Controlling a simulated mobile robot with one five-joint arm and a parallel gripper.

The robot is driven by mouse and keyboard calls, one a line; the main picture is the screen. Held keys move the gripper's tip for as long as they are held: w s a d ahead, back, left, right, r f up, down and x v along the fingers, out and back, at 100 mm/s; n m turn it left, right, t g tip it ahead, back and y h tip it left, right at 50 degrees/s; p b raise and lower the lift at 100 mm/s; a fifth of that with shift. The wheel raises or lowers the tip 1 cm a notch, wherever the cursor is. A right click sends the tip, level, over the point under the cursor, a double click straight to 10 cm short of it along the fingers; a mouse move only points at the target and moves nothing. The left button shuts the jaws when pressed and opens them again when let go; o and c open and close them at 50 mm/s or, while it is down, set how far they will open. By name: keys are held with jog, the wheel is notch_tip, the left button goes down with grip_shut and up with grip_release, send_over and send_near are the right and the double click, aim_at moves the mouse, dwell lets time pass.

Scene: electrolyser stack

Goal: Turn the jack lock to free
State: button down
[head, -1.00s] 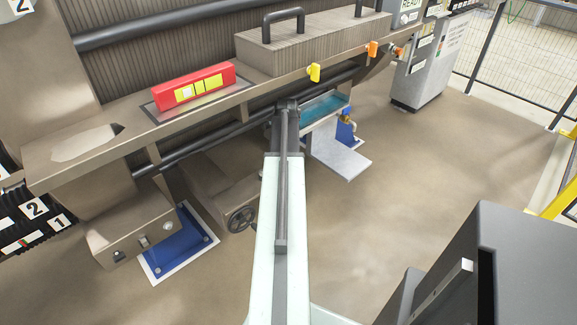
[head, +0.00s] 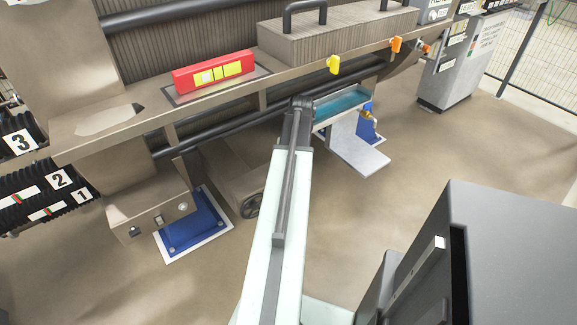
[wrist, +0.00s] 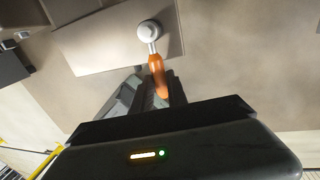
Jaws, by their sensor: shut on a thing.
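In the wrist view, a small lever with an orange handle (wrist: 157,70) hangs from a round pale pivot (wrist: 149,31) on a beige plate (wrist: 95,45). I take it to be the jack lock lever. It points down the picture, toward my gripper. My gripper (wrist: 154,92) has its dark fingers on both sides of the orange handle and is shut on it. No lock marks can be read. In the head view, my arm reaches under the beige ledge and hides the gripper and the lever.
A red box (head: 213,72) with yellow labels sits on the ledge (head: 75,150). Yellow (head: 334,65) and orange (head: 396,45) tabs stick out along its edge. A handwheel (head: 250,205) and a blue foot plate (head: 192,224) lie left of my arm. Open floor lies to the right.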

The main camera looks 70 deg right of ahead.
jog(key=shift+w, duration=0.25)
jog(key=c, duration=1.3)
grip_release()
jog(key=shift+s, duration=0.15)
jog(key=shift+r, duration=0.1)
notch_tip(320, 180, up, 7)
jog(key=d+p, duration=0.1)
jog(key=p, duration=0.6)
jog(key=shift+s+d+r+p, duration=0.2)
jog(key=shift+s+p, duration=0.15)
jog(key=shift+s, duration=0.1)
